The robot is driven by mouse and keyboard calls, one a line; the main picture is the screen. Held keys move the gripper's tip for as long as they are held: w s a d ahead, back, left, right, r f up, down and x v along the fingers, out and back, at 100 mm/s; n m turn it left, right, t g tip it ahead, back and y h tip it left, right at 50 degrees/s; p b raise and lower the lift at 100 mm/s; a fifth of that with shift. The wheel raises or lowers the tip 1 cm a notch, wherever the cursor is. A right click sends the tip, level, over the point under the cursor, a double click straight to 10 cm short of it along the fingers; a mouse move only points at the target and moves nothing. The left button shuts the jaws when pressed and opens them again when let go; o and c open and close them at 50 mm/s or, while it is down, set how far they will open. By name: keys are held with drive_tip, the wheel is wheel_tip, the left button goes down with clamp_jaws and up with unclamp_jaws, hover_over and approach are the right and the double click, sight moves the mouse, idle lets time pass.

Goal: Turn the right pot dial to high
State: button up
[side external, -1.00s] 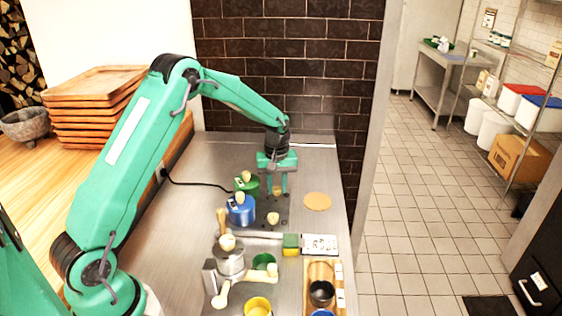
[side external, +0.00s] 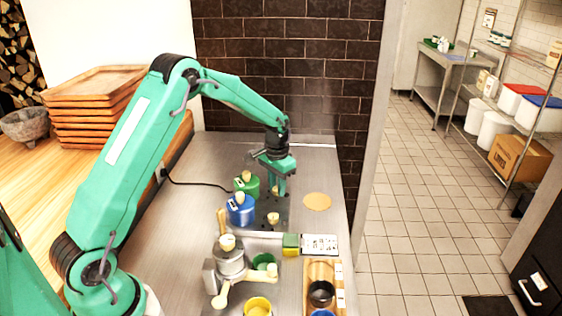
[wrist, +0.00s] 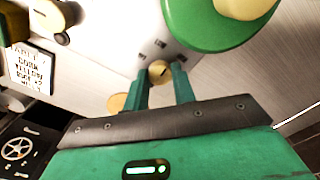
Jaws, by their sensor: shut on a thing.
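The dial in my gripper is a small round cream knob (wrist: 159,70) with a dark pointer line, on the stove's front beside the green pot (side external: 251,188). My gripper (wrist: 160,80) is shut on this dial, one finger on each side of it. In the side view my gripper (side external: 279,190) points down beside the green pot and its fingers mostly hide the dial. The green pot also fills the top right of the wrist view (wrist: 208,30). The other cream dial (side external: 273,218) sits nearer the camera, beside the blue pot (side external: 240,212), and nothing touches it.
A round tan disc (side external: 317,201) lies right of the stove. A yellow and green sponge (side external: 291,244) and a printed card (side external: 320,244) lie nearer. A grinder-like device with a handle (side external: 230,262) stands in front of the blue pot. The steel counter behind is clear.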

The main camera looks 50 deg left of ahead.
drive_tip(key=m, duration=0.6)
drive_tip(key=shift+r, duration=0.1)
idle(0.3)
drive_tip(key=o, duration=1)
drive_tip(key=shift+r, duration=3.9)
